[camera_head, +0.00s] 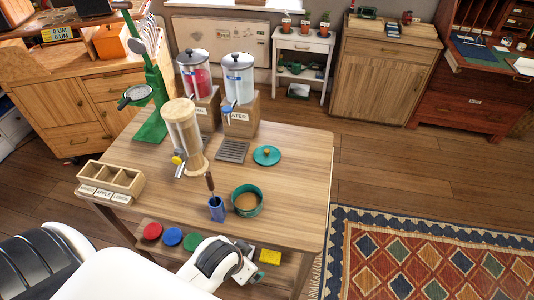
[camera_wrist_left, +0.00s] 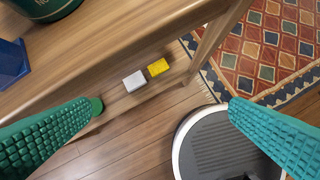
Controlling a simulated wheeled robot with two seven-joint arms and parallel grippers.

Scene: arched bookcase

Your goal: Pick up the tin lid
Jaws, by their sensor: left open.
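The tin lid (camera_head: 267,155) is a round teal disc with a small knob, lying flat on the wooden table right of the drip tray. The open green tin (camera_head: 247,201) stands nearer the front edge, with brown contents; part of its side shows in the left wrist view (camera_wrist_left: 45,8). My left gripper (camera_wrist_left: 165,107) is open and empty, its two green ribbed fingers wide apart. In the head view it is low at the table's front, well short of the lid, its fingers hard to make out. The lid is not seen in the wrist view. My right gripper is not in view.
A blue cup (camera_head: 217,208) with a stick stands left of the tin. The drip tray (camera_head: 233,151), dispensers (camera_head: 239,78) and labelled wooden box (camera_head: 112,181) are farther left. A yellow block (camera_head: 270,257) lies on the lower shelf. The table right of the lid is clear.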

